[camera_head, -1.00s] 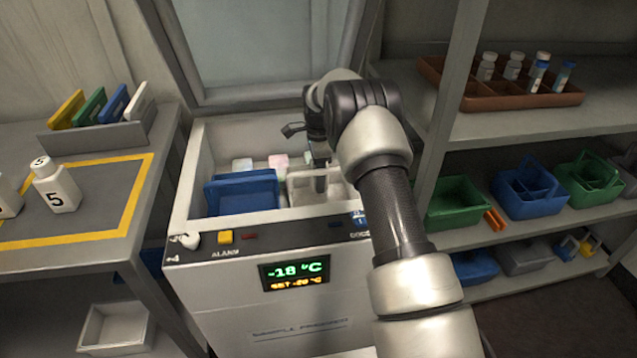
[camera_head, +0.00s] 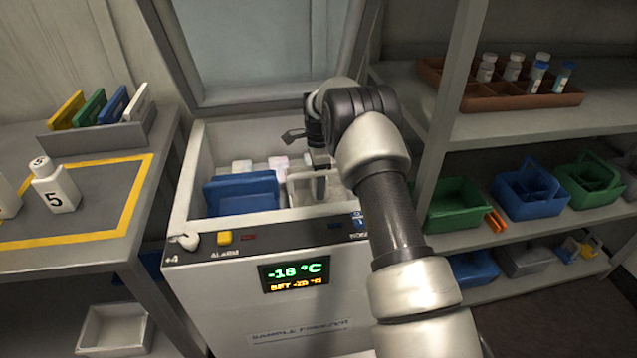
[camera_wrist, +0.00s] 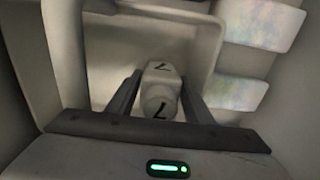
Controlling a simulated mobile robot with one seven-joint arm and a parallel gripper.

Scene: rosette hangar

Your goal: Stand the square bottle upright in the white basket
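The white basket (camera_head: 296,193) stands inside the open freezer, to the right of a blue basket. My gripper (camera_head: 320,187) reaches down into the white basket from above. In the wrist view, the square bottle (camera_wrist: 162,82) is white, with a black 7 on its cap and another on its body.
The blue basket (camera_head: 243,193) is close on the left in the freezer (camera_head: 185,205). Pale frosted packs (camera_head: 262,165) lie behind. The freezer walls and raised lid (camera_head: 265,50) limit room. A bottle marked 5 (camera_head: 55,188) stands on the left table; shelves are on the right.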

